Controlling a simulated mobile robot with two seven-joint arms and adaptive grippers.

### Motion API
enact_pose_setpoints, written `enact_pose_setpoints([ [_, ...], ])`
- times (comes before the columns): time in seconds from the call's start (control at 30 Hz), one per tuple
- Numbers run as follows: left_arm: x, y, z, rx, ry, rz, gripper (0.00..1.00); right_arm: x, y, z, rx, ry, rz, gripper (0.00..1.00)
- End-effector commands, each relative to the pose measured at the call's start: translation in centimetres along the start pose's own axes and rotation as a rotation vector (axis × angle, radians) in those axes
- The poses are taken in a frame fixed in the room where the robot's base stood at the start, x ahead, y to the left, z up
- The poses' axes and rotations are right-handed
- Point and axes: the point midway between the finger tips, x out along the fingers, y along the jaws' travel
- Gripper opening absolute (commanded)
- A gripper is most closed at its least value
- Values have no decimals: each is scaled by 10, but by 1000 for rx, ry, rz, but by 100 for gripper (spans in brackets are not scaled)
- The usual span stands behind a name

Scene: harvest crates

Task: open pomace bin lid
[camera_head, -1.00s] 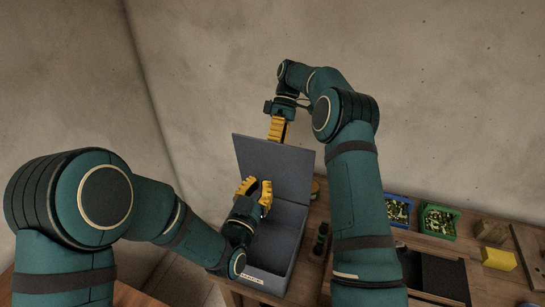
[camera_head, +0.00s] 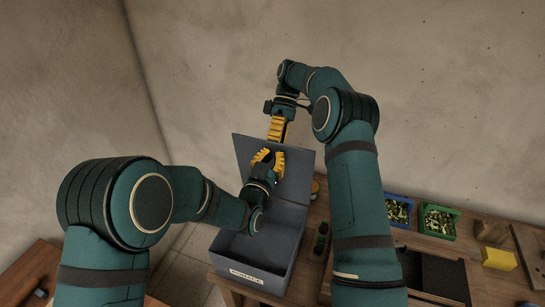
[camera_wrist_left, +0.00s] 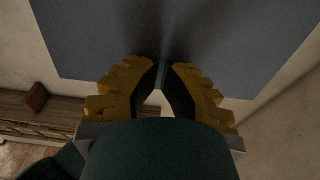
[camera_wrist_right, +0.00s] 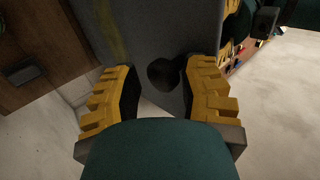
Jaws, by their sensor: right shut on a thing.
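The pomace bin (camera_head: 262,255) is a grey open-topped box with a label on its front. Its grey lid (camera_head: 300,168) stands raised at the back, tilted up and leaning toward the wall. My right gripper (camera_head: 277,138) is at the lid's top edge, shut on it; in the right wrist view the grey lid (camera_wrist_right: 150,30) lies between its yellow fingers. My left gripper (camera_head: 268,155) is open and empty above the bin, in front of the lid's inner face. The left wrist view shows the grey panel (camera_wrist_left: 220,40) ahead of its fingertips; contact cannot be told.
A blue crate (camera_head: 397,222) and a green crate (camera_head: 438,230) stand right of my right arm. A small dark bottle (camera_head: 320,238) stands beside the bin. The wall is close behind.

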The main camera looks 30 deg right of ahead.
Motion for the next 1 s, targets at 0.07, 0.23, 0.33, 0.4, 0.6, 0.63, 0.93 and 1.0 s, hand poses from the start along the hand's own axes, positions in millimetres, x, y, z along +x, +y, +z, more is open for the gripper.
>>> enact_pose_setpoints([
  [0.07, 1, 0, 1, 0, 0, 0, 0, 8, 8, 3, 12, -9, 0, 2],
  [0.23, 13, 0, 0, -1, 1, -1, 0, 8, 8, 2, 12, -9, 0, 0],
  [0.33, 14, 0, 0, 0, 0, -1, 0, 8, 8, 2, 12, -9, 0, 0],
  [0.4, 14, 0, -1, 0, 1, -1, 0, 8, 8, 2, 12, -9, 0, 0],
  [0.6, 14, -1, -1, 1, 3, -2, 0, 8, 8, 2, 11, -9, -2, 62],
  [0.63, 14, -1, -1, 1, 3, -2, 0, 8, 7, 2, 10, -9, -3, 62],
  [0.93, 15, -2, -1, 1, 1, -4, 0, 8, 4, -1, 2, -11, -9, 62],
  [1.0, 15, -2, 0, 1, 0, -4, 0, 8, 3, -1, 0, -10, -10, 62],
])
